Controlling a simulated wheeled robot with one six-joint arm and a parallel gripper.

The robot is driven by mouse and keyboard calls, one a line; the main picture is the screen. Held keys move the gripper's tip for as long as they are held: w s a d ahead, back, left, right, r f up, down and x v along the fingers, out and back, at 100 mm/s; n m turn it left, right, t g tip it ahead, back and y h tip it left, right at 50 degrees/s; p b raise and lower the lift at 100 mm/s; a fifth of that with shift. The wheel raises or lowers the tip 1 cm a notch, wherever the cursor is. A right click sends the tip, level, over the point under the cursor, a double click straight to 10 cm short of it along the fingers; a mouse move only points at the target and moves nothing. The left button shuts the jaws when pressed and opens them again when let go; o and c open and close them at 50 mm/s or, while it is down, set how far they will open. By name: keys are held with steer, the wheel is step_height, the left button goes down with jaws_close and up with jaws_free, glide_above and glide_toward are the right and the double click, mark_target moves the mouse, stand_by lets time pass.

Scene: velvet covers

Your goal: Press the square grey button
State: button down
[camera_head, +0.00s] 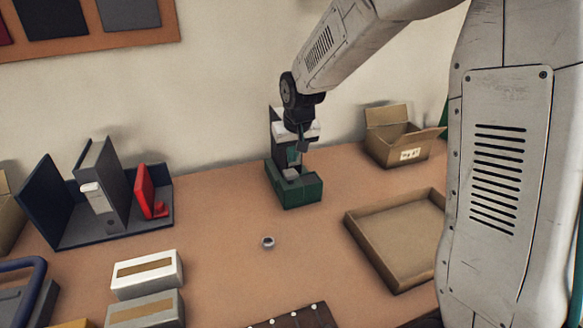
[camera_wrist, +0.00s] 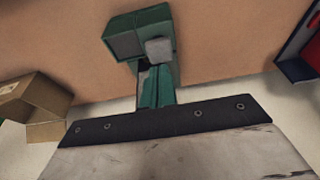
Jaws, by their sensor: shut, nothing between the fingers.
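A green block (camera_head: 300,193) stands on the table near the back wall, with the square grey button (camera_head: 291,174) on its top. My gripper (camera_head: 295,160) points down just above the button, its teal fingers shut and empty. In the wrist view the green block (camera_wrist: 122,43) and the grey button (camera_wrist: 158,49) show beyond the teal fingers (camera_wrist: 156,82). The fingertips end close to the button and partly overlap the block in the picture. I cannot tell whether they touch the button.
An open cardboard box (camera_head: 402,145) and a shallow brown tray (camera_head: 392,260) lie to the right. A dark organiser (camera_head: 112,232) with a red item (camera_head: 147,192) stands left. A small grey ring (camera_head: 268,242) lies in front, with clear table around it. White boxes (camera_head: 147,272) sit front left.

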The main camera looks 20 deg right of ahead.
steer(key=v, duration=0.7)
steer(key=shift+r, duration=0.3)
steer(key=s+d+r+g, duration=0.1)
steer(key=s, duration=1.6)
steer(key=s+d+r+g, duration=0.1)
steer(key=s+r, duration=0.1)
steer(key=s, duration=1.4)
steer(key=shift+s+d, duration=0.3)
steer(key=shift+s, duration=0.1)
